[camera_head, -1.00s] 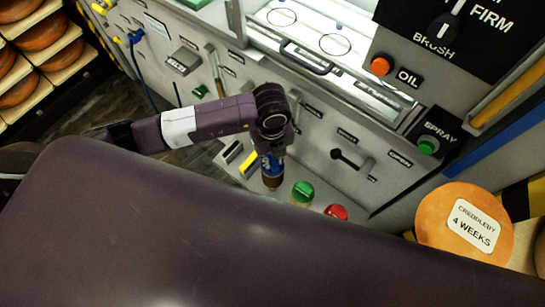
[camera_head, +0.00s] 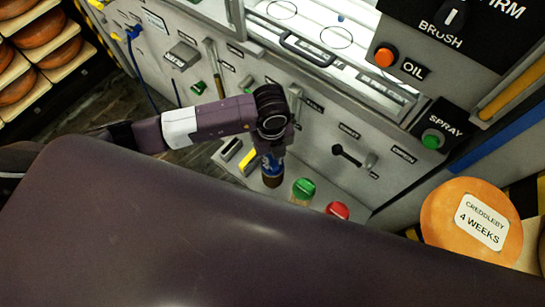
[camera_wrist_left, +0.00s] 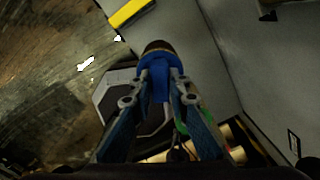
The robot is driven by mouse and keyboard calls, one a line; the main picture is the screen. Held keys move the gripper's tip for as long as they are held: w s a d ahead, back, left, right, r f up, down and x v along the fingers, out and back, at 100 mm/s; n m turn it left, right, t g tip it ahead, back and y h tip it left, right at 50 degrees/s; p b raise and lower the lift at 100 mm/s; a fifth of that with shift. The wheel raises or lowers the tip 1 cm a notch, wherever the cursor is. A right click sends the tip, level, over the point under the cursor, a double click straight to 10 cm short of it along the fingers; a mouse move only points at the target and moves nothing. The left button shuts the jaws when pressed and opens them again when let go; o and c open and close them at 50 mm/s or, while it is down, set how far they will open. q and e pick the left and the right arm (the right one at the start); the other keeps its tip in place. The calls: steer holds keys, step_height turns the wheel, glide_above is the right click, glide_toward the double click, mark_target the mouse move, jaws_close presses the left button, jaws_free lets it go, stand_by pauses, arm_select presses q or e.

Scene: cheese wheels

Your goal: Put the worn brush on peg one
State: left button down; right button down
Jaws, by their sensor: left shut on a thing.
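My left gripper (camera_head: 272,155) points down below the grey panel and is shut on a brush. The brush has a blue body (camera_wrist_left: 159,88) and a brown lower end (camera_head: 271,182); in the left wrist view it sits between the two fingers. Whether it is the worn one cannot be told. The front panel (camera_head: 325,125) carries small pegs and hooks with labels too small to read, so I cannot tell which is peg one. My right gripper is not in view.
A green-topped brush-like item (camera_head: 303,188) and a red-topped one (camera_head: 337,210) stand right of my gripper. A yellow block (camera_head: 249,159) lies on the ledge at left. A labelled cheese wheel (camera_head: 471,228) is at right. A long-handled tool (camera_head: 213,68) hangs on the panel.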

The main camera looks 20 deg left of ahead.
arm_select(q)
steer(key=shift+f, duration=0.3)
steer(key=c, duration=1.8)
jaws_free()
steer(key=shift+o, duration=0.2)
step_height(320, 180, up, 12)
steer(key=shift+s, duration=0.1)
